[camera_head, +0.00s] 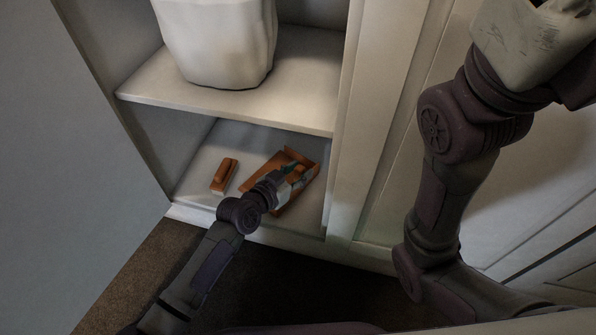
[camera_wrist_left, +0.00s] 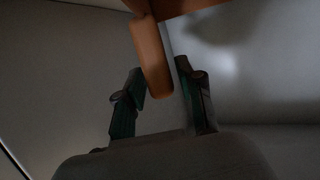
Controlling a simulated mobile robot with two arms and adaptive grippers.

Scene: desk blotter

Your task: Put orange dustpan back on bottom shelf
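The orange dustpan (camera_head: 268,167) lies on the bottom shelf (camera_head: 205,170) of the open cabinet, in the head view. My left gripper (camera_head: 296,178) is over it and hides part of it. In the left wrist view, the orange handle (camera_wrist_left: 152,58) reaches down toward the space between the two open fingertips of my left gripper (camera_wrist_left: 160,82). The handle is close to the left finger, and a gap shows on its right side. I cannot tell whether the left finger touches it. My right arm crosses the right of the head view, but its fingers are not visible.
A small orange brush (camera_head: 224,175) lies on the bottom shelf, left of the dustpan. A large white container (camera_head: 220,45) stands on the shelf above (camera_head: 300,105), which overhangs the back of the lower space. The cabinet's side post (camera_head: 345,150) is close on the right.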

